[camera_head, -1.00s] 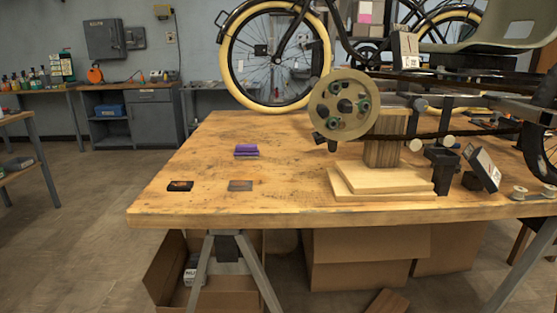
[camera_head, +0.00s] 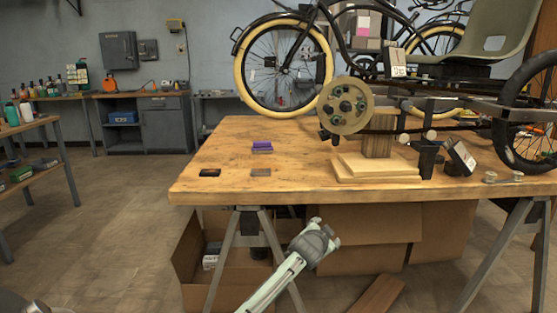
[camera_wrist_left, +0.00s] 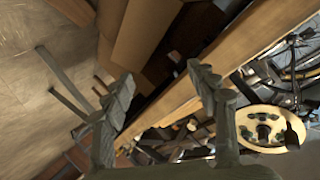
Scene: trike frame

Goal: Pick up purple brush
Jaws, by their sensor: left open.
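The purple brush (camera_head: 262,147) lies on the wooden table (camera_head: 225,185), left of its middle. It looks small and block-like, with a purple top and side. My left gripper (camera_head: 328,235) is in front of the table, below its front edge, well apart from the brush to the lower right of it in the head view. In the left wrist view my left gripper (camera_wrist_left: 160,95) has its two fingers spread with nothing between them. The brush does not show in that view. My right gripper is not in view.
Cardboard boxes (camera_head: 370,240) stand under the table. The table around the brush is clear.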

